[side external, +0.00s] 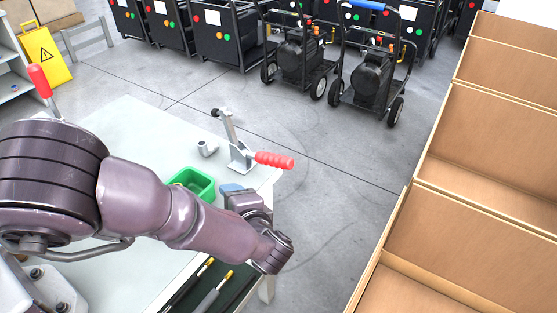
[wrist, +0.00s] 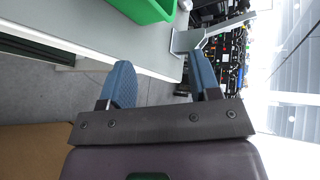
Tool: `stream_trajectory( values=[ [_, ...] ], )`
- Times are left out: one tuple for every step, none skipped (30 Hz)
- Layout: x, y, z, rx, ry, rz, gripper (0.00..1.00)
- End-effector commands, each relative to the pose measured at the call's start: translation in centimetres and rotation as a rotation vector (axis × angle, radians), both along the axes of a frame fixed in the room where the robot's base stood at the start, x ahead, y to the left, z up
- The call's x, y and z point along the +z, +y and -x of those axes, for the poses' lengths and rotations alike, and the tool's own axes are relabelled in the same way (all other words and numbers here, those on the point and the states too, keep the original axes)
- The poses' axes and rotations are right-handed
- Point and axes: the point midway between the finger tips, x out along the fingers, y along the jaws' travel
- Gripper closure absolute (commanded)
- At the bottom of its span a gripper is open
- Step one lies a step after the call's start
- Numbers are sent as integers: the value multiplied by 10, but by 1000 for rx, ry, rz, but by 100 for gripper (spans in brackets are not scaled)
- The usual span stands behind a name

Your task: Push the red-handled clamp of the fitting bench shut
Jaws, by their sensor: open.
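A steel toggle clamp (side external: 240,153) stands near the far right edge of the pale bench (side external: 120,125). Its red handle (side external: 273,160) points right, nearly level, and its bar with a dark tip is raised, leaning left. In the wrist view the clamp's grey metal (wrist: 188,41) shows beyond the right finger; its red handle cannot be made out there. My gripper (wrist: 163,82) is open with blue fingertips and nothing between them. In the side view my gripper (side external: 230,188) is below the clamp in the picture, by the bench's right edge, apart from the handle.
A green bin (side external: 192,182) sits left of my gripper. A grey pipe fitting (side external: 207,149) lies left of the clamp. Another red handle (side external: 39,80) stands upright at far left. Tools lie in a dark tray (side external: 220,290). Cardboard boxes (side external: 480,140) stand right; floor between is clear.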

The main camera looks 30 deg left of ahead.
Motion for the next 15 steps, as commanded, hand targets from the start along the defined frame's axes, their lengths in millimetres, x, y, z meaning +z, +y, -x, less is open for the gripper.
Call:
stream_trajectory(
  values=[
    [-14,-9,-5,-56,-55,-45,43],
    [-19,-14,-9,-86,-96,-65,43],
    [-25,-22,-14,-128,-150,-84,43],
    [-29,-27,-17,-160,-192,-95,43],
    [-33,-33,-22,-190,-237,-104,43],
    [-36,-41,-27,-231,-301,-107,43],
    [-37,-48,-33,-261,-356,-103,43],
    [-35,-54,-39,-284,-414,-93,43],
    [-29,-63,-47,-304,-485,-67,43],
    [-22,-70,-51,-316,-534,-44,43],
    [-17,-76,-55,-323,-576,-21,43],
    [-13,-80,-57,-329,-617,1,43],
    [-11,-82,-57,-331,-642,13,43],
    [-10,-81,-58,-330,-660,22,43],
    [-10,-81,-58,-325,-682,33,43]
  ],
)
